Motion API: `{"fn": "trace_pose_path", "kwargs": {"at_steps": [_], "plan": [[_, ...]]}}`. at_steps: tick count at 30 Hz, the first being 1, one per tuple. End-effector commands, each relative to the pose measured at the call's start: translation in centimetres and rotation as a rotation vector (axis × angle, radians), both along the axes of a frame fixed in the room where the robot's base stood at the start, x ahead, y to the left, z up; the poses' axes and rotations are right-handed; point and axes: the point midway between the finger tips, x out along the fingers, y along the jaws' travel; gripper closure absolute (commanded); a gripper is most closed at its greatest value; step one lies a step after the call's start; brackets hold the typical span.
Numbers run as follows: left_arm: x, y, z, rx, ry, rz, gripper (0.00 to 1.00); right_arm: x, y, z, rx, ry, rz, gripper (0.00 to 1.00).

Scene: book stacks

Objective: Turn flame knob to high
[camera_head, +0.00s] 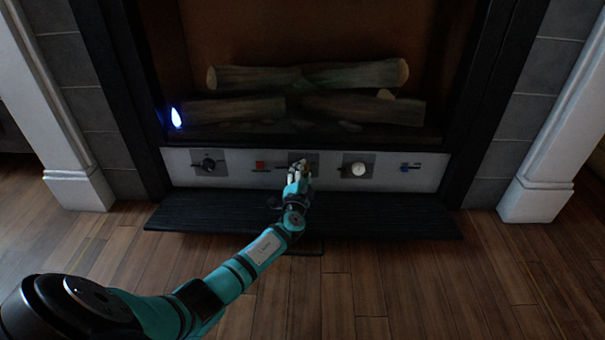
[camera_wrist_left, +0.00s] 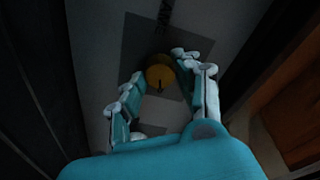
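The flame knob is a round gold-yellow knob (camera_wrist_left: 160,74) on a dark grey square plate (camera_wrist_left: 146,44), with lettering ending in "AME" beside it in the left wrist view. My left gripper (camera_wrist_left: 159,66) has its fingers spread on either side of this knob, with the tips close to it. I cannot tell whether they touch it. In the head view my left gripper (camera_head: 299,172) is in front of the middle of the control panel (camera_head: 226,178) and hides part of the knob and its plate. My right gripper is not in view.
The panel also carries a black knob (camera_head: 208,163), a red switch (camera_head: 260,166), a white knob (camera_head: 358,169) and a blue switch (camera_head: 405,167). Above are logs (camera_head: 355,75) and a small blue flame (camera_head: 176,117). A dark hearth ledge (camera_head: 400,222) juts out below the panel.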

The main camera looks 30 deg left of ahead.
Motion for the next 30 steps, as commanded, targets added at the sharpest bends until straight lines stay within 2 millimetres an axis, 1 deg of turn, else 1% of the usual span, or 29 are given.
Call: {"fn": "trace_pose_path", "kwargs": {"at_steps": [1, 5, 6, 11, 17, 23, 30], "plan": [[0.0, 0.0, 0.0, 0.0, 0.0, 0.0, 0.81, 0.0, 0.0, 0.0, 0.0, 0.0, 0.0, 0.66], [0.0, 0.0, 0.0, 0.0, 0.001, -0.001, 0.98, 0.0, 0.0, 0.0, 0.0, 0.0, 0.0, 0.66], [0.0, 0.0, 0.0, 0.0, 0.001, -0.001, 0.99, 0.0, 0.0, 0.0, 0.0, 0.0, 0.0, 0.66], [0.0, 0.0, 0.0, 0.007, 0.005, -0.001, 1.0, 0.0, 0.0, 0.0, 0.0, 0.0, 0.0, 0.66], [0.0, 0.0, 0.1, 0.063, 0.038, -0.001, 1.0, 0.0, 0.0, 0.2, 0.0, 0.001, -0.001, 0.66], [0.0, -0.1, 0.1, 0.177, 0.109, -0.002, 1.0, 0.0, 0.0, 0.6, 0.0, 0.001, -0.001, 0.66], [0.0, -0.1, 0.3, 0.367, 0.225, -0.002, 1.0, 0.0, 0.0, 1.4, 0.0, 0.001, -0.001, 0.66]]}}
